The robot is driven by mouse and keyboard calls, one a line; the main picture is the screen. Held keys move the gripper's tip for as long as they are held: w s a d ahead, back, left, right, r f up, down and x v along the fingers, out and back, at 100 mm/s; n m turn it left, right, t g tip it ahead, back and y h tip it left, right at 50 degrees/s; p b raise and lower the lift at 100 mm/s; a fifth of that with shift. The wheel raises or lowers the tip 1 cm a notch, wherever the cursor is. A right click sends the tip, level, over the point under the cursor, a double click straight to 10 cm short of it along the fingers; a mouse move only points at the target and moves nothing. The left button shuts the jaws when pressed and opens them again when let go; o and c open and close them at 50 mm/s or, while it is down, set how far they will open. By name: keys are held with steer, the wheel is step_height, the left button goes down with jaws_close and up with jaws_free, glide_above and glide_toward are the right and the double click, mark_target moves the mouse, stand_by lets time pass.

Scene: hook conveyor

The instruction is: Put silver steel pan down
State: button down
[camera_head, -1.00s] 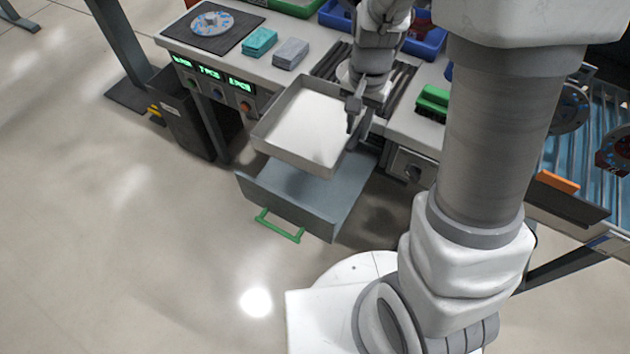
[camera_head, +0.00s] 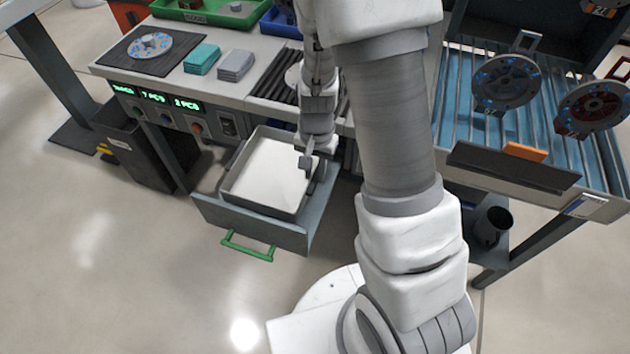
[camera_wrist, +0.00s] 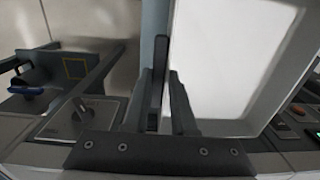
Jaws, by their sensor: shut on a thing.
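The silver steel pan (camera_head: 264,176) is a square, shallow tray with a pale inside and grey walls. In the head view it sits level within the open drawer (camera_head: 292,240), inside its walls. I cannot tell whether its base touches the drawer floor. My gripper (camera_head: 307,164) is shut on the pan's right wall. In the wrist view, my gripper (camera_wrist: 165,100) has its fingers closed around the pan's edge, and the pan (camera_wrist: 222,62) fills the area to the right. The gripped part of the wall is mostly hidden by the fingers.
The drawer has a green handle (camera_head: 246,248). Above it, the workbench holds a dark mat (camera_head: 130,52) with a disc, teal cloths (camera_head: 202,59) and grey cloths (camera_head: 236,65). A dark bin (camera_head: 135,155) stands left. A blue roller conveyor (camera_head: 470,110) is right. Floor in front is clear.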

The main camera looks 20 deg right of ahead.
mark_target(315, 177)
steer(key=shift+f+b, duration=0.45)
steer(key=shift+f, duration=1.2)
steer(key=shift+f, duration=0.2)
steer(key=c, duration=0.7)
jaws_free()
steer(key=shift+r, duration=0.15)
